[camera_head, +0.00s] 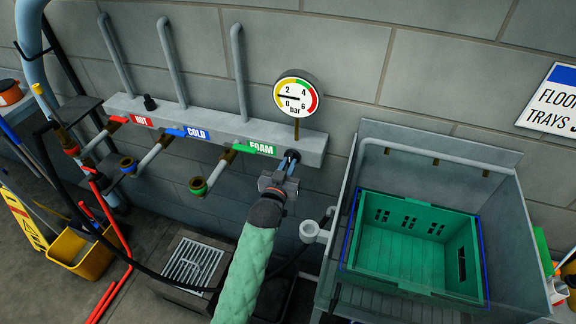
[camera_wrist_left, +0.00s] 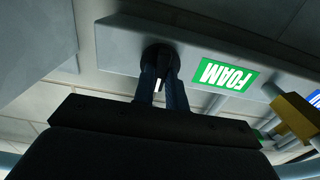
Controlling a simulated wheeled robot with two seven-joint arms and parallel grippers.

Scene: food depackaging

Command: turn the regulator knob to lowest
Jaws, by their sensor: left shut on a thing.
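The regulator knob (camera_wrist_left: 160,62) is black with a white pointer mark and sits on the grey manifold bar, beside the green FOAM label (camera_wrist_left: 226,75). In the head view my left gripper (camera_head: 289,160) reaches the right end of the bar, below the gauge, and its fingers hide most of the knob there. In the left wrist view the left gripper (camera_wrist_left: 161,78) is shut on the knob, one finger on each side. The pressure gauge (camera_head: 296,96) above has its needle pointing left, between 0 and 2 bar. My right gripper is not in view.
The grey manifold (camera_head: 226,124) carries HOT, COLD and FOAM outlets with pipes and valves. A grey sink (camera_head: 510,200) holding a green crate (camera_head: 360,258) stands at the right. A yellow bucket (camera_head: 92,262) and a floor drain (camera_head: 193,262) are below left.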

